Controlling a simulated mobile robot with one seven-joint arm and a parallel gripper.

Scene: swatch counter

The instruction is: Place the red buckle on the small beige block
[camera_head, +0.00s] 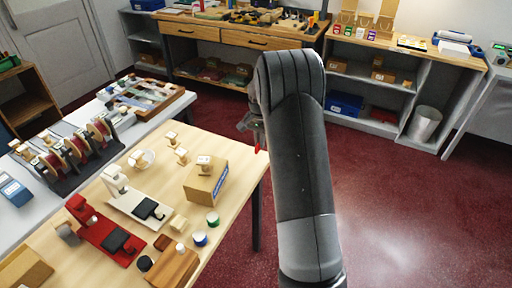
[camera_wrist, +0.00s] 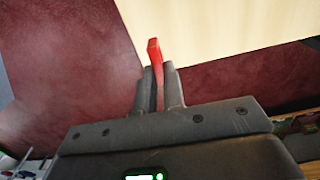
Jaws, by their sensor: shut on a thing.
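The red buckle (camera_wrist: 155,54) stands upright between the two fingers of my gripper (camera_wrist: 160,88) in the wrist view, its top sticking out past the fingertips. In the head view my gripper (camera_head: 256,136) hangs beyond the table's right edge, partly hidden by my arm, with a bit of red (camera_head: 257,149) below it. A small beige block (camera_head: 179,223) lies on the wooden table, left of and nearer than my gripper. It looks bare on top and is well apart from my gripper.
A cardboard box (camera_head: 206,183) stands near the table's right edge. Green (camera_head: 213,219) and blue-rimmed (camera_head: 200,238) round containers, a red scale (camera_head: 104,238), a white scale (camera_head: 136,206) and a wooden block (camera_head: 174,267) surround the beige block. The red floor is open at right.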

